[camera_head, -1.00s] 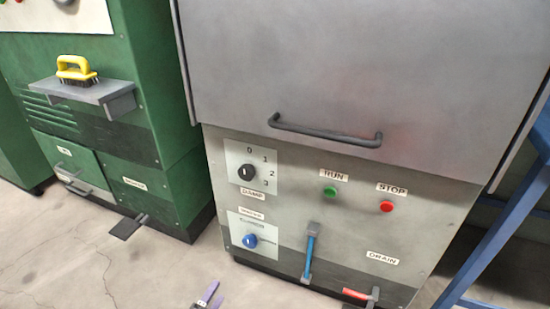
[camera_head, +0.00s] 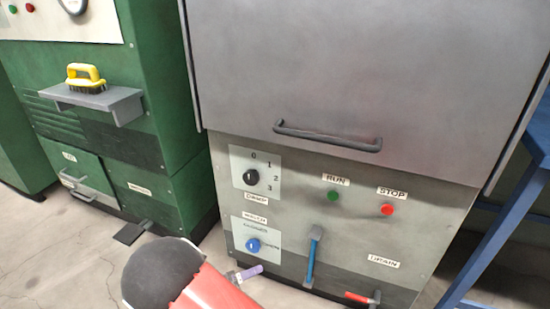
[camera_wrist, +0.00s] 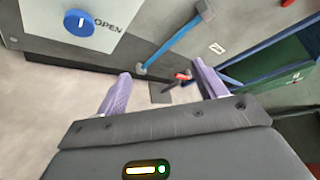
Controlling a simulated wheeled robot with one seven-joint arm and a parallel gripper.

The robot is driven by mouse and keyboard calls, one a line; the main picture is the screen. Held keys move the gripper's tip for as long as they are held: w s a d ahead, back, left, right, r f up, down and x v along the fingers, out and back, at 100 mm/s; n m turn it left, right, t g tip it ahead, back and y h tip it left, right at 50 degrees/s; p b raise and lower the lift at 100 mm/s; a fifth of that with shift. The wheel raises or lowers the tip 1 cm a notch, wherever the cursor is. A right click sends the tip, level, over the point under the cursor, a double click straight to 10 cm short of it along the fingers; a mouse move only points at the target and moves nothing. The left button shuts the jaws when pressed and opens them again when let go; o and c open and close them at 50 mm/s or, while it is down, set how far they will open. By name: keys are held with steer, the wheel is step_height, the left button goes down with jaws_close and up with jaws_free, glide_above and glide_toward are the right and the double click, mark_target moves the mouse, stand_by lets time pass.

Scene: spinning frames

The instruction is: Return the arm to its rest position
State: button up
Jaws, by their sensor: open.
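My gripper (camera_wrist: 160,88) shows in the wrist view with its two purple fingers spread apart and nothing between them. In the head view, part of my gripper (camera_head: 244,273) shows as a purple finger low in front of the grey machine (camera_head: 300,200). My red and dark grey arm link covers the bottom middle of that view and hides most of the gripper. The gripper is apart from the blue knob (camera_head: 253,245) and the blue-handled lever (camera_head: 312,258).
The grey machine has a wide handle (camera_head: 327,136), a black dial (camera_head: 251,177), RUN and STOP buttons, and a red drain lever (camera_head: 361,297). A green machine (camera_head: 165,100) with a brush (camera_head: 86,78) on its shelf (camera_head: 95,98) stands left. A blue frame (camera_head: 500,215) stands right.

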steer(key=s+d+r+m+g+y, duration=0.2)
steer(key=d+r+m+g+y, duration=0.15)
steer(key=d+r+m, duration=0.5)
steer(key=s+d+r+m+g+y, duration=0.2)
steer(key=d+r+m+g, duration=0.3)
steer(key=d+r+m, duration=0.4)
steer(key=s+d+r+m+t+y, duration=0.2)
steer(key=s+r+m, duration=0.3)
steer(key=m, duration=0.4)
steer(key=s+d+r+m+t+y+p, duration=0.1)
steer(key=s+d+r+m+t+y, duration=0.2)
steer(key=s+r+m, duration=0.3)
steer(key=shift+s+d+r+m+y+p, duration=0.15)
steer(key=shift+s+d+m+y+p, duration=0.25)
steer(key=shift+s+m, duration=1.3)
steer(key=shift+w+d+m, duration=0.15)
steer(key=shift+w+m, duration=0.3)
steer(key=shift+w, duration=0.05)
